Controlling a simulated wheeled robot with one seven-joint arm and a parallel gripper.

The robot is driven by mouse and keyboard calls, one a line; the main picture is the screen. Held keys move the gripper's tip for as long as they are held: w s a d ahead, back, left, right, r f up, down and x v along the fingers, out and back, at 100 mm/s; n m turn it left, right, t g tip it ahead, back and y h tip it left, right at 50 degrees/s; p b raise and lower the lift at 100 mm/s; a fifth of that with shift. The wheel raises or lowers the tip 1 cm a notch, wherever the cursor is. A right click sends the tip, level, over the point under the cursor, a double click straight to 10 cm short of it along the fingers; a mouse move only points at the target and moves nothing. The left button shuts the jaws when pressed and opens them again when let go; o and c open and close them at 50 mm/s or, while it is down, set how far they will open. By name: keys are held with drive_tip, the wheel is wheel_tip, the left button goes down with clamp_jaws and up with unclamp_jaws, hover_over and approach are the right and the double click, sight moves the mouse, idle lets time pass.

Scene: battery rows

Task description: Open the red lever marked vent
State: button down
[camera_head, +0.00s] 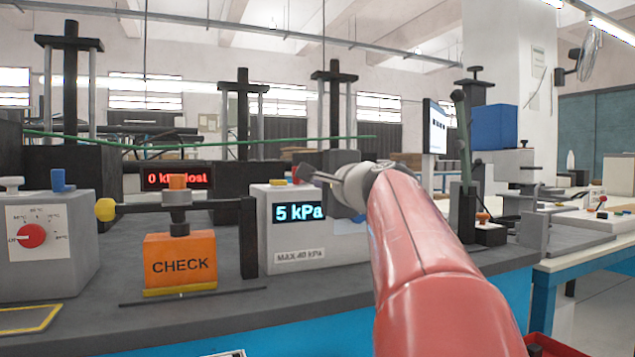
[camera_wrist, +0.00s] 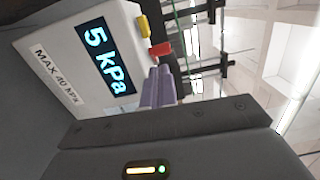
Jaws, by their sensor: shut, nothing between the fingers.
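A white box with a display reading "5 kPa" and a label "MAX 40 kPa" (camera_head: 300,256) stands on the bench. It fills the upper left of the wrist view (camera_wrist: 60,45). A small red part (camera_wrist: 160,50), perhaps the lever, sits on its top edge beside a yellow part (camera_wrist: 142,27). No "vent" marking is readable. My gripper (camera_wrist: 160,72) is shut and empty, its fingertips right at the red part. I cannot tell whether they touch. In the head view my gripper (camera_head: 305,174) is at the box's top, partly hiding the red part.
An orange "CHECK" block (camera_head: 180,267) under a small press stands left of the box. Further left is a grey box with a red dial (camera_head: 32,236). A red-lettered display (camera_head: 160,177) stands behind. A green cable (camera_head: 200,142) runs across the back.

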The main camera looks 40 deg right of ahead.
drive_tip(key=s+a, duration=0.2)
drive_tip(key=s, duration=0.3)
drive_tip(key=shift+s+a, duration=0.2)
drive_tip(key=shift+a, duration=0.15)
drive_tip(key=shift+f, duration=0.1)
